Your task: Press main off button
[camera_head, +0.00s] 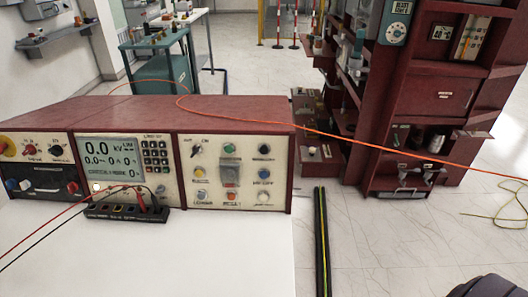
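A dark-red control console (190,106) stands on a white tabletop (150,255) at the left. Its right-hand cream panel (215,197) carries a key switch (197,152), a green button (229,148), a black button (264,149), a yellow button (200,172), a blue button (264,174), an orange-red button (232,194) and a white button (264,197). A grey unit (230,174) sits at the panel's centre. The labels are too small to read surely, so I cannot tell which is the main off button. Neither gripper is clearly visible.
A black terminal block (125,212) with red and black leads sits before the display (110,156). A dark-red shelf unit (420,100) stands right. Open floor (390,240) lies between. A dark rounded shape (490,288) shows bottom right.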

